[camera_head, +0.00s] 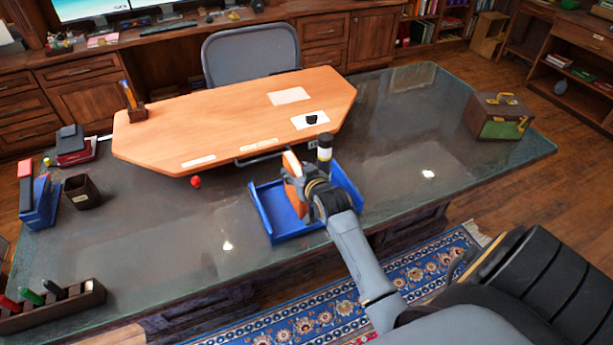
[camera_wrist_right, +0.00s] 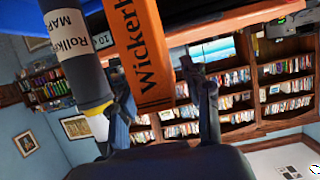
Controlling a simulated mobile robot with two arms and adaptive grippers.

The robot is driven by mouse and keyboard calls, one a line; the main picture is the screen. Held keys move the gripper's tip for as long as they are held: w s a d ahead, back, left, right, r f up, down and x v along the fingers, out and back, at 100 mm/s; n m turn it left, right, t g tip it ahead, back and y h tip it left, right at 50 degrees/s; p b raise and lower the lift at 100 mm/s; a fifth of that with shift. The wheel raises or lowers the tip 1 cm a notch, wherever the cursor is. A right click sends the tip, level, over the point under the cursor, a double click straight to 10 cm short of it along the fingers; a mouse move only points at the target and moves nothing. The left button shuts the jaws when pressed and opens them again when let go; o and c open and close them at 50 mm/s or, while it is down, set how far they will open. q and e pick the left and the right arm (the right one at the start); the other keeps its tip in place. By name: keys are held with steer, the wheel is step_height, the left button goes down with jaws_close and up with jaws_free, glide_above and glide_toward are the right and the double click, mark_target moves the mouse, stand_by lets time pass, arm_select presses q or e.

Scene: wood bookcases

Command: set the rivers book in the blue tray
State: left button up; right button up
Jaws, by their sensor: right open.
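The blue tray (camera_head: 262,212) lies at the near edge of the glass-topped desk. An orange book (camera_head: 293,165) stands upright, slightly tilted, in or over the tray; its base is hidden. Its spine (camera_wrist_right: 150,50) shows letters beginning "Wickerh" in the right wrist view; I cannot read a rivers title. My right gripper (camera_head: 308,187) is at the book, and its open fingers (camera_wrist_right: 163,88) are on either side of the spine. A dark cylinder with a white band (camera_head: 324,154) is close beside it; its label (camera_wrist_right: 72,40) is partly readable. My left gripper is not in view.
A wooden desk panel (camera_head: 225,115) lies behind the tray, with a red ball (camera_head: 196,182) by its edge. A brown case (camera_head: 498,117) is at right. A dark cup (camera_head: 82,191) and blue holder (camera_head: 42,203) are at left. The glass right of the tray is clear.

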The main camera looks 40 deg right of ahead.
steer(key=v, duration=1)
steer(key=shift+s+b, duration=0.2)
steer(key=shift+b, duration=0.25)
